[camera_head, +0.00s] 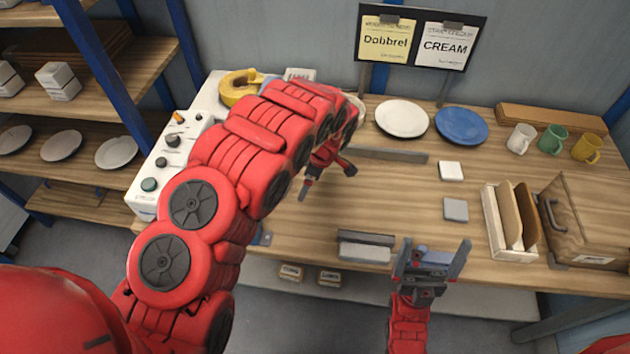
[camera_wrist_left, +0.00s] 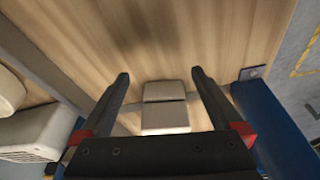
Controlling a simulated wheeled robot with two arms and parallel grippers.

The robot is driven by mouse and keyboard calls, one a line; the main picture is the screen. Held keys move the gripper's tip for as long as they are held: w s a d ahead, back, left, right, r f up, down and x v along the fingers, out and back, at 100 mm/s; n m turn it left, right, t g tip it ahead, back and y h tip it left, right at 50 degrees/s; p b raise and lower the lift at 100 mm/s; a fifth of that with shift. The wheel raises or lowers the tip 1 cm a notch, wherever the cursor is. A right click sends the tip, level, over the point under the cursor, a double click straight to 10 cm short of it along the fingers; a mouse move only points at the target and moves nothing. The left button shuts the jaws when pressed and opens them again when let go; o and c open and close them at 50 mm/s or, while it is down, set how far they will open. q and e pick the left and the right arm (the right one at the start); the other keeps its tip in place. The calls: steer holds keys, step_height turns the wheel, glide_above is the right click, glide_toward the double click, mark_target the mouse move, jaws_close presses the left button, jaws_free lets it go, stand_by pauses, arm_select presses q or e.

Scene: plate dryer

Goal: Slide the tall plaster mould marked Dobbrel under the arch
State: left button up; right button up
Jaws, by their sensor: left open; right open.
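A yellow card marked Dobbrel (camera_head: 387,42) hangs on the black board at the back. I cannot make out that name on any mould, and I cannot pick out the arch. In the left wrist view a pale two-part block (camera_wrist_left: 165,118) with a seam across it shows between the fingers, apparently beyond their tips and not gripped. In the head view my left arm hides much of the table's left part. My left gripper (camera_head: 326,178) is open above the table. My right gripper (camera_head: 435,255) is open and empty at the table's front edge.
A white control panel (camera_head: 150,185) stands at the table's left end. A white plate (camera_head: 401,118), a blue plate (camera_head: 461,126) and mugs line the back. A rack (camera_head: 493,225) and a brown case (camera_head: 585,225) stand at the right. The table's middle is mostly clear.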

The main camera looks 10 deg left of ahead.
arm_select(q)
steer(key=a+p, duration=0.2)
steer(key=a, duration=0.1)
steer(key=w+a+p, duration=0.1)
steer(key=a, duration=0.2)
steer(key=w+a+p, duration=0.1)
steer(key=a+p, duration=0.1)
steer(key=a, duration=0.2)
steer(key=shift+r+p, duration=0.2)
steer(key=shift+p, duration=0.15)
steer(key=shift+f, duration=0.5)
steer(key=shift+a+f+p, duration=0.1)
steer(key=shift+f+p, duration=0.25)
steer(key=shift+p, duration=0.05)
steer(key=shift+p+x, duration=0.3)
steer(key=shift+x, duration=0.5)
steer(key=shift+c, duration=0.2)
steer(key=shift+w, duration=0.1)
jaws_close()
